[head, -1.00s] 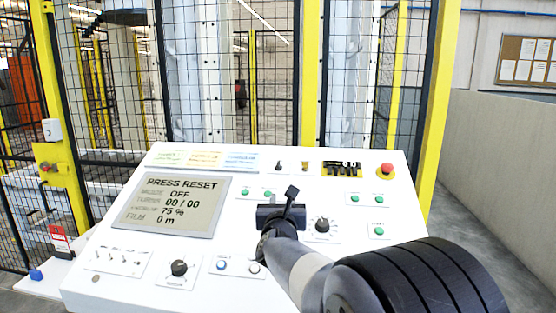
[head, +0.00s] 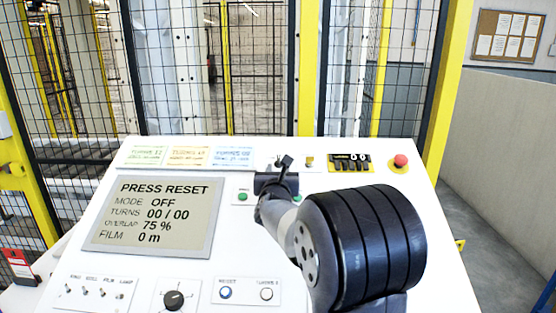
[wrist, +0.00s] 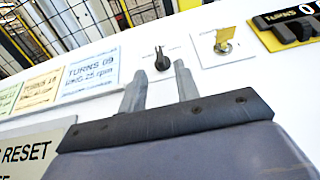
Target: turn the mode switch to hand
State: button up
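A small black switch knob (wrist: 162,60) with tiny unreadable labels beside it sits on the white panel's upper row. Its handle points roughly up in the wrist view; it appears to be the mode switch. My gripper (wrist: 160,76) is open and empty, its two fingers apart, with the knob just beyond and between the fingertips. I cannot tell whether either finger touches it. In the head view my gripper (head: 284,162) largely covers the knob. The display (head: 155,216) reads PRESS RESET, MODE OFF.
A brass key switch (wrist: 223,45) is right of the knob, then a black turns counter (head: 350,162) and red stop button (head: 401,160). Coloured cards (head: 188,157) lie left. A dial (head: 174,299) and reset button (head: 225,292) are lower. Mesh fencing (head: 258,75) stands behind the panel.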

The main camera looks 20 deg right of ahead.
aim_at(278, 162)
jog(key=shift+p+x, duration=0.75)
jog(key=shift+x, duration=1.65)
grip_shut()
